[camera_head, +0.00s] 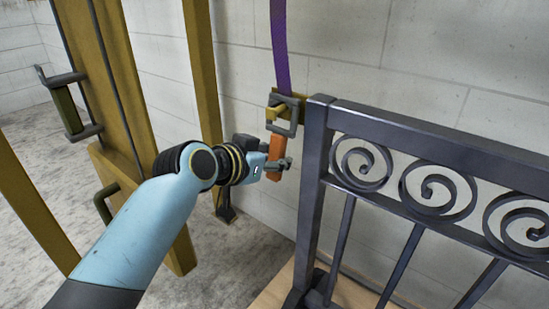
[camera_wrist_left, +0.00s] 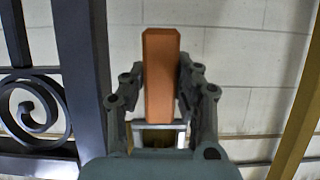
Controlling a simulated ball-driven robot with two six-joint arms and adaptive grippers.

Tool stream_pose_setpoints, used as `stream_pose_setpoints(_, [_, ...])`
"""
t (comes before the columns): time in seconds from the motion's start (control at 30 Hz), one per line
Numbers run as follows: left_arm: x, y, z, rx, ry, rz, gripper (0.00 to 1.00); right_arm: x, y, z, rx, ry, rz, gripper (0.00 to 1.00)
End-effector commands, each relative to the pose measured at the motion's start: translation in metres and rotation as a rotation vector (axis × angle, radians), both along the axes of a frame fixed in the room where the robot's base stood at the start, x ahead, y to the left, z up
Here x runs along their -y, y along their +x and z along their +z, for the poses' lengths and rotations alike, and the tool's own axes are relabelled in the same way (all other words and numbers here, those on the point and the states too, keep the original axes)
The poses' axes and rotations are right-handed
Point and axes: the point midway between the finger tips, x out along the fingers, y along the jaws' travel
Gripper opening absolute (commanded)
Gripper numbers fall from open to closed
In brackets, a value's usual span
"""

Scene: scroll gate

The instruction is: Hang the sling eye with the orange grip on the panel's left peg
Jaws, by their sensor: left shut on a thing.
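The orange grip (camera_head: 275,148) hangs upright below a grey square sling eye (camera_head: 293,128), with a purple strap (camera_head: 281,50) running up from it. My left gripper (camera_head: 277,165) is shut on the orange grip, left of the dark scroll panel (camera_head: 317,140). A brass-coloured peg (camera_head: 277,111) shows at the eye, beside the top of the panel's left post. It looks to pass through the eye, but I cannot tell for sure. In the left wrist view the orange grip (camera_wrist_left: 161,75) stands between both fingers, with the eye (camera_wrist_left: 182,133) behind it. My right gripper is not in view.
Tall ochre posts (camera_head: 201,70) stand at the left, with a handle (camera_head: 66,104) on one side. A pale block wall (camera_head: 430,50) is behind. The panel's scrolls and bars fill the right side. Grey floor (camera_head: 225,262) shows below my arm.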

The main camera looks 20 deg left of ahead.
Motion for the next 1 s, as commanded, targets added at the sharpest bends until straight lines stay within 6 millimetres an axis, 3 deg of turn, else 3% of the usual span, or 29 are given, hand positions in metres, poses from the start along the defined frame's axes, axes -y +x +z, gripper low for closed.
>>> stream_pose_setpoints(0.27, [0.0001,0.0002,0.0009,0.002,-0.001,0.0,0.0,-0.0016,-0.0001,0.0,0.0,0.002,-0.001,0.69])
stream_pose_setpoints(0.3, [0.0,0.0002,0.0009,0.002,-0.001,0.0,0.34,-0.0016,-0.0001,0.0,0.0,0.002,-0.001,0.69])
stream_pose_setpoints(0.47, [0.0,0.0001,0.0006,0.001,0.0,0.0,0.55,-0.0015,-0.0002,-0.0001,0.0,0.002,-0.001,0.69])
stream_pose_setpoints(0.67, [0.0,0.0,0.0002,0.0,0.0,0.0,0.56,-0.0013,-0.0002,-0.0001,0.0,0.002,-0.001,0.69])
stream_pose_setpoints(0.77, [0.0001,-0.0004,-0.0005,-0.001,0.0,-0.001,0.69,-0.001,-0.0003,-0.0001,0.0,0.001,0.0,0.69])
stream_pose_setpoints(1.0, [0.0,-0.0002,-0.0002,-0.001,0.0,0.0,0.69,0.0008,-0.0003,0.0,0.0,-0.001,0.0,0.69])
